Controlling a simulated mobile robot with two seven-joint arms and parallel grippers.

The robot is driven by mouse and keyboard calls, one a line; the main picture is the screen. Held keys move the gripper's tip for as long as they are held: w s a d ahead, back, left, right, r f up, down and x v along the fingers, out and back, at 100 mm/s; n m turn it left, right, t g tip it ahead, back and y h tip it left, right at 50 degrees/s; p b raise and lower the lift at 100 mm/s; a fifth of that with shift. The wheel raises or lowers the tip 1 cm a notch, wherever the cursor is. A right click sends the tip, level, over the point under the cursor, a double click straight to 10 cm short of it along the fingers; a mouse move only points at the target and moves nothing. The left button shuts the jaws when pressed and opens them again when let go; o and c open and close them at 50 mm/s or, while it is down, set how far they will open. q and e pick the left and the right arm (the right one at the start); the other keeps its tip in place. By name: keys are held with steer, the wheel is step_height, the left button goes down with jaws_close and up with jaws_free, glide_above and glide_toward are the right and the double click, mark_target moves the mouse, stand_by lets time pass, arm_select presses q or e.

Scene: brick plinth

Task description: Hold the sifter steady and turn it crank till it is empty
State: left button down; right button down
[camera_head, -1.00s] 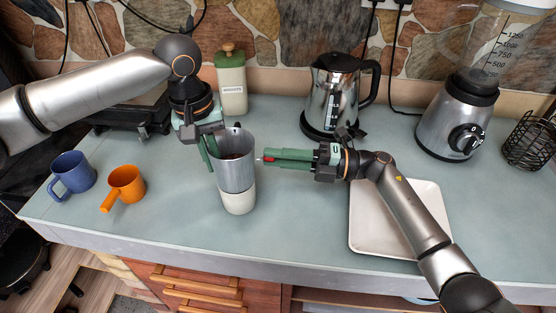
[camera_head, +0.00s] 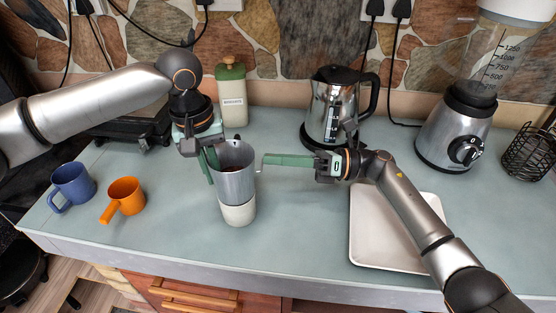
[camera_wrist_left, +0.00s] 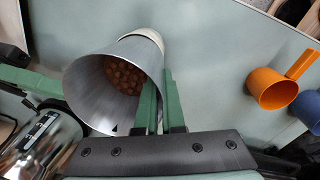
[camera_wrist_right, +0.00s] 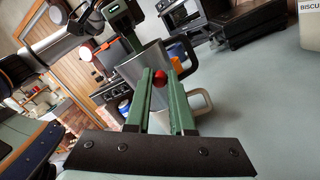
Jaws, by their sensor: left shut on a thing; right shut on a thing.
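The sifter (camera_head: 236,178) is a grey metal cup standing upright above a white vessel (camera_head: 239,213) on the counter. The left wrist view looks into the sifter (camera_wrist_left: 88,102), where several brownish balls (camera_wrist_left: 123,73) lie at the bottom. My left gripper (camera_head: 207,162) is at the sifter's left side, shut on a part of it that its fingers hide. My right gripper (camera_head: 266,162) comes from the right. A thin crank rod (camera_head: 259,168) shows between it and the sifter. In the right wrist view, the red crank knob (camera_wrist_right: 158,77) sits between the right fingers.
A blue mug (camera_head: 73,184) and an orange mug (camera_head: 126,194) stand at the left. A white tray (camera_head: 375,255) lies at the front right, under my right arm. A green-lidded canister (camera_head: 232,98), a kettle (camera_head: 325,110) and a blender (camera_head: 450,130) stand behind.

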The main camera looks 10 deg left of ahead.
steer(key=shift+n, duration=0.7)
steer(key=c, duration=1)
jaws_free()
steer(key=shift+w, duration=0.1)
steer(key=shift+o, duration=1.2)
steer(key=shift+r, duration=0.15)
steer(key=w+d, duration=0.1)
steer(key=d, duration=1.1)
steer(key=shift+f, duration=0.45)
